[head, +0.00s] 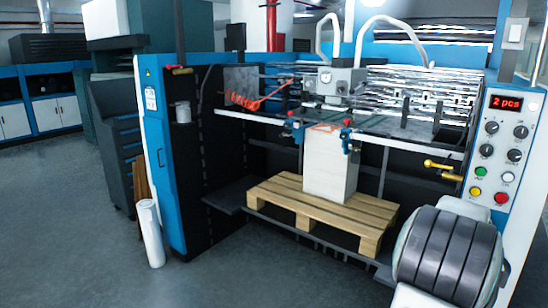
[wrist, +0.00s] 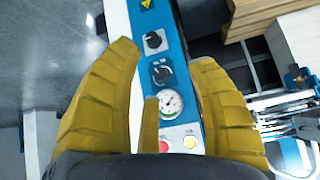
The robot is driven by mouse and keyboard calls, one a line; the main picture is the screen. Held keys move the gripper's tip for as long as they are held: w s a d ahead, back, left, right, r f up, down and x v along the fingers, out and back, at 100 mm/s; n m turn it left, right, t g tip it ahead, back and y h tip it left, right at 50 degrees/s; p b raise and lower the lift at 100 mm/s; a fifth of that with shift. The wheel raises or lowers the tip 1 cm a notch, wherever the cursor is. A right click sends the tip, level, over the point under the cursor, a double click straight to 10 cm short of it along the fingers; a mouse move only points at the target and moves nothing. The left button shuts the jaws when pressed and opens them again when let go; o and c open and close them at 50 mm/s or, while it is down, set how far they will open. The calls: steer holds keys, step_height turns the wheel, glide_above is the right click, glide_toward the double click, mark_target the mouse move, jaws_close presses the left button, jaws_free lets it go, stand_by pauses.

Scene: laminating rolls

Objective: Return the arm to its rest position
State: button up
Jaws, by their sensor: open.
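My gripper (wrist: 163,55) shows in the wrist view with its yellow ribbed fingers spread wide and nothing held between them. Beyond the fingers is a blue control panel (wrist: 150,18) with black knobs and a round white gauge (wrist: 171,104). From this view I cannot tell the exact distance to the panel. The gripper's fingers do not show in the head view.
A wooden pallet (head: 285,205) bears a tall pale stack (head: 330,180) inside the machine. A white roll (head: 150,235) stands on the floor, leaning by the machine's left corner. White cabinets (head: 60,112) line the far left. The grey floor (head: 60,230) at left is clear.

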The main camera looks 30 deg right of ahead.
steer(key=a+f+n+g+y, duration=0.1)
steer(key=a+f+n+y, duration=0.2)
steer(key=a, duration=1.1)
steer(key=a+f+g+y, duration=0.1)
steer(key=a+f+y, duration=0.3)
steer(key=a, duration=1)
steer(key=w+a+r+n+t, duration=0.2)
steer(key=a+n, duration=0.4)
steer(key=a, duration=0.6)
steer(key=w+a+r+n+t+y, duration=0.1)
steer(key=a+r+n, duration=0.4)
steer(key=a, duration=0.7)
steer(key=shift+w+a+n+t, duration=0.15)
steer(key=shift+w+n+t, duration=0.25)
steer(key=shift+w+n, duration=0.35)
steer(key=shift+s, duration=0.1)
